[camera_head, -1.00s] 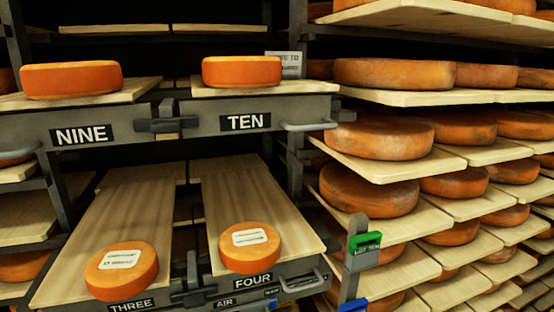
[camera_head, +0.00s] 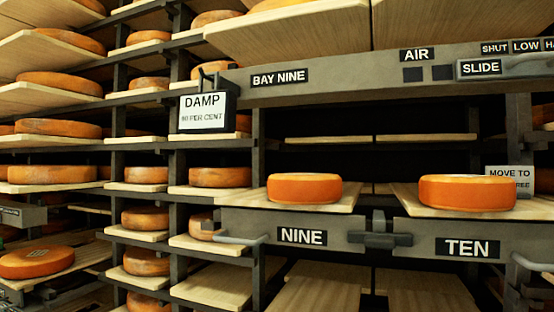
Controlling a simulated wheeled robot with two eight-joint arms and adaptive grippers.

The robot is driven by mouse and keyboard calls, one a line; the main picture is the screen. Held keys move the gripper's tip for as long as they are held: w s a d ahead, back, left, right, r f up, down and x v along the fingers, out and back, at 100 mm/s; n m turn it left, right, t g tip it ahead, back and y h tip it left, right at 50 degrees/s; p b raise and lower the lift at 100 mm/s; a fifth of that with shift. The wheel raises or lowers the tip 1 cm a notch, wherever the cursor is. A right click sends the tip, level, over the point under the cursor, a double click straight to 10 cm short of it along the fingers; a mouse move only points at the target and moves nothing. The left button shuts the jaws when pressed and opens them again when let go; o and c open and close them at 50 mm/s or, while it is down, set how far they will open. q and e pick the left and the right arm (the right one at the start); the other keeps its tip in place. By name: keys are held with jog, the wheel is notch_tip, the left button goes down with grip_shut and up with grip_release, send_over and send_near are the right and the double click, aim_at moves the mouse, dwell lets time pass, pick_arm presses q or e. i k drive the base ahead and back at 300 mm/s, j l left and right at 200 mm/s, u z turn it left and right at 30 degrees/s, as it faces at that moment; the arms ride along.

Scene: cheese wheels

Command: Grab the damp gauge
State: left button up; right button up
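The damp gauge (camera_head: 202,112) hangs at the left end of the BAY NINE beam in the head view. It is a dark-framed box with a white face reading DAMP and a smaller line that looks like a per cent figure. A dark hook or handle (camera_head: 215,72) rises above it. Neither of my grippers shows in the head view.
The BAY NINE beam (camera_head: 350,77) runs right from the gauge, with AIR and SLIDE labels. Below are drawers NINE (camera_head: 302,236) and TEN (camera_head: 467,248), each holding an orange cheese and fitted with protruding handles. Racks of cheese wheels fill the left.

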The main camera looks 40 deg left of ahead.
aim_at(214, 112)
jog(key=u, duration=1.8)
jog(key=j+z, duration=0.3)
